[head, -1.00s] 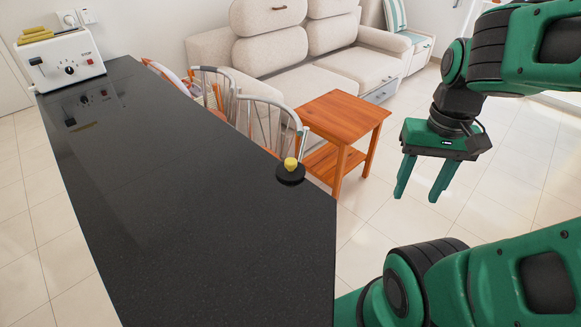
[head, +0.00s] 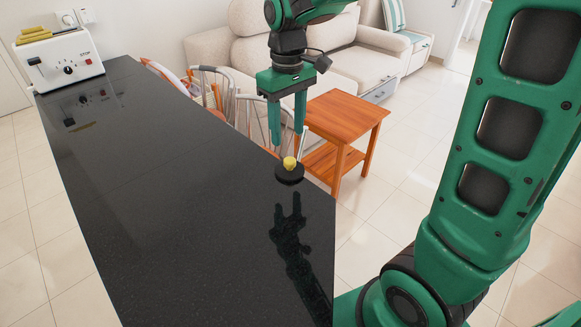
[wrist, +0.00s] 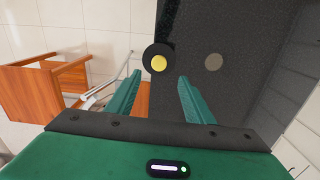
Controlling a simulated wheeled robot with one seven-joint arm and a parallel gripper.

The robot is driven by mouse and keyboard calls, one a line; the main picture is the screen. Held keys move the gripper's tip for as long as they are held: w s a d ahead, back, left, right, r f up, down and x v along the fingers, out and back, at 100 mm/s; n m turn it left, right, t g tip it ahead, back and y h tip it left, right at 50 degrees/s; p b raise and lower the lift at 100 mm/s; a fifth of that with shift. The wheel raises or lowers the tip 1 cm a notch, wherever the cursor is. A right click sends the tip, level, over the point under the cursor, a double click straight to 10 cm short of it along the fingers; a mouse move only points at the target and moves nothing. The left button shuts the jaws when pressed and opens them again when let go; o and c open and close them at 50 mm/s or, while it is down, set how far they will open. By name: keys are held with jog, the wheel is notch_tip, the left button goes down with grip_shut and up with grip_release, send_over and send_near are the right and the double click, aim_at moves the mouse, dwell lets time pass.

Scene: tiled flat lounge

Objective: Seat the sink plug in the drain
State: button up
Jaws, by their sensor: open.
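The sink plug (head: 289,171), a flat black disc with a yellow knob, sits on the dark worktop (head: 190,200) near its right edge. It also shows in the wrist view (wrist: 148,52), just beyond and between the fingertips. My gripper (head: 287,140) is open and empty, fingers pointing down, above the plug and apart from it. In the wrist view a greyish round spot (wrist: 213,62) lies on the dark surface right of the plug; I cannot tell whether it is a drain or a reflection. No drain can be made out in the head view.
A white toaster (head: 60,60) stands at the worktop's far left end. Chairs (head: 215,88) and an orange wooden side table (head: 342,116) stand beyond the worktop's right edge, with a beige sofa (head: 345,68) behind. Most of the worktop is clear.

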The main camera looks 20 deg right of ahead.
aim_at(289, 159)
jog(key=shift+d+f, duration=0.2)
jog(key=shift+f, duration=4.15)
grip_shut()
jog(key=shift+r, duration=0.1)
jog(key=shift+r, duration=0.5)
jog(key=r, duration=0.2)
jog(key=a+r, duration=0.1)
jog(key=shift+w+r, duration=0.25)
jog(key=shift+r, duration=0.1)
jog(key=w+a+r, duration=0.3)
jog(key=a+r, duration=0.3)
jog(key=a, duration=0.4)
jog(key=shift+w, duration=0.3)
